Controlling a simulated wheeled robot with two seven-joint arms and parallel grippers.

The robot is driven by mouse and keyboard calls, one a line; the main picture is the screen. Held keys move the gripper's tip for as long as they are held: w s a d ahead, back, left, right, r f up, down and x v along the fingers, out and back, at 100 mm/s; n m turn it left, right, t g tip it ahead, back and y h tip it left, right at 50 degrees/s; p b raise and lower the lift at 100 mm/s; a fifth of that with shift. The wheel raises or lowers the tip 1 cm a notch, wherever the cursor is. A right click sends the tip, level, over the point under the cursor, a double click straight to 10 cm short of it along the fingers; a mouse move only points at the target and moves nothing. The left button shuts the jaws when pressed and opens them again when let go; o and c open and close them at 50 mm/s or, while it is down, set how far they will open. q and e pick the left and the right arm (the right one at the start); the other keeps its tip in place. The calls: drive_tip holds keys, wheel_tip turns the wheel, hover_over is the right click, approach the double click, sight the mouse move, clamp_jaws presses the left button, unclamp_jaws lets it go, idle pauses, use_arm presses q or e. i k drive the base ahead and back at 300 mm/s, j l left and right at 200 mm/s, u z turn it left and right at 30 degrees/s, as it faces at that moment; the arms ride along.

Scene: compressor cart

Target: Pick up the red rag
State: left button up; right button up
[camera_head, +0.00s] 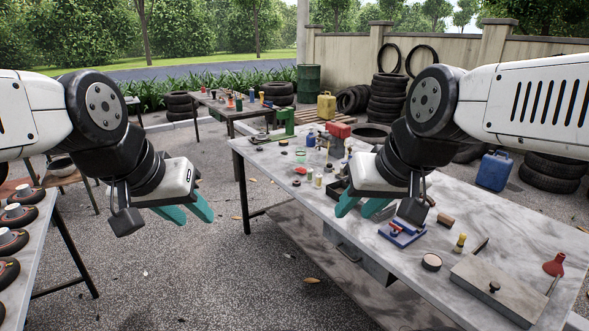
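I cannot make out a red rag for certain. A small red item (300,170) lies on the left part of the grey worktable (268,152), too small to identify. A red box-like thing (338,130) stands near that table's far end. My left gripper (192,213) is open and empty above the paved ground, left of the worktable. My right gripper (358,210) is open and empty over the worktable's near edge. The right gripper and arm hide part of the tabletop.
A blue and red tool (402,232), a round tin (431,262), a flat grey box (493,289) and a red funnel (554,264) lie on the worktable's right part. Another table (38,240) with dark discs is at left. Open ground lies between the tables.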

sight(301, 169)
drive_tip(key=i+j, duration=0.15)
drive_tip(key=i, duration=0.3)
drive_tip(key=i+j+z, duration=0.1)
drive_tip(key=i, duration=0.3)
drive_tip(key=i+j, duration=0.15)
drive_tip(key=i, duration=0.3)
drive_tip(key=i+j+z, duration=0.1)
drive_tip(key=i, duration=0.3)
drive_tip(key=i+j, duration=0.25)
drive_tip(key=i, duration=0.2)
drive_tip(key=z, duration=0.05)
